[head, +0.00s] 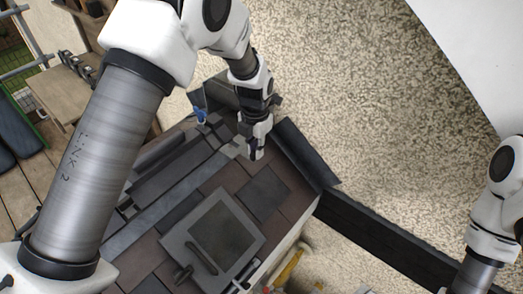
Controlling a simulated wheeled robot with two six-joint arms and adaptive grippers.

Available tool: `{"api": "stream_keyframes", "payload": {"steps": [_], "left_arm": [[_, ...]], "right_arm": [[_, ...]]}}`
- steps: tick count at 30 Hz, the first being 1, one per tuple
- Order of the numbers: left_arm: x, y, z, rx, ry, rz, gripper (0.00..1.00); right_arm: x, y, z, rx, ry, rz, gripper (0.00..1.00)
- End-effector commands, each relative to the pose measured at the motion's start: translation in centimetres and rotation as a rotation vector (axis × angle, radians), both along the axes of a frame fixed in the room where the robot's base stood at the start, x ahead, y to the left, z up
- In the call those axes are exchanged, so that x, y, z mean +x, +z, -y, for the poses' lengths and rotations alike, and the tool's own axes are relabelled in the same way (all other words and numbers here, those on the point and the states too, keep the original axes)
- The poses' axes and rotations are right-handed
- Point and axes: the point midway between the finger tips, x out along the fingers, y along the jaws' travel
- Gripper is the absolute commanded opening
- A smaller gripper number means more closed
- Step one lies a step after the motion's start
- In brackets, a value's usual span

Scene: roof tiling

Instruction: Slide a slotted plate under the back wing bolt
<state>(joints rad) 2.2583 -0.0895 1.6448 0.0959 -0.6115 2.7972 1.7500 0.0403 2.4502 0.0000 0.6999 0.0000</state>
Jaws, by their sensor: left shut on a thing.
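My left gripper (254,152) points down over the far part of the tiled roof. It is shut on a small piece that its fingers mostly hide, which looks like the slotted plate. A small grey flat area (238,150) shows just left of the fingertips, but I cannot tell whether it is part of the plate. I cannot make out a wing bolt or a slot at this size. My right arm shows at the right edge, with its gripper out of view.
A grey roof window (213,237) with a handle sits in the brown and dark tiles. A blue item (201,115) lies left of my left gripper. A dark ridge piece (305,154) runs along the right roof edge. A wooden bench (62,88) stands at upper left. Speckled ground is open at right.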

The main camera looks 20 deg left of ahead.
Motion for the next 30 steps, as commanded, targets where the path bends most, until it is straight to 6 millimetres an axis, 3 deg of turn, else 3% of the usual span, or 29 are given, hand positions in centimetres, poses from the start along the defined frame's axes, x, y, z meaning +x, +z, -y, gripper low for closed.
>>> {"api": "stream_keyframes", "payload": {"steps": [30], "left_arm": [[2.7, 0.0, -7.7, -0.001, 0.001, 0.0, 0.0]], "right_arm": [[0.0, -1.0, 0.0, 0.0, 0.0, 0.0, 0.38]]}}
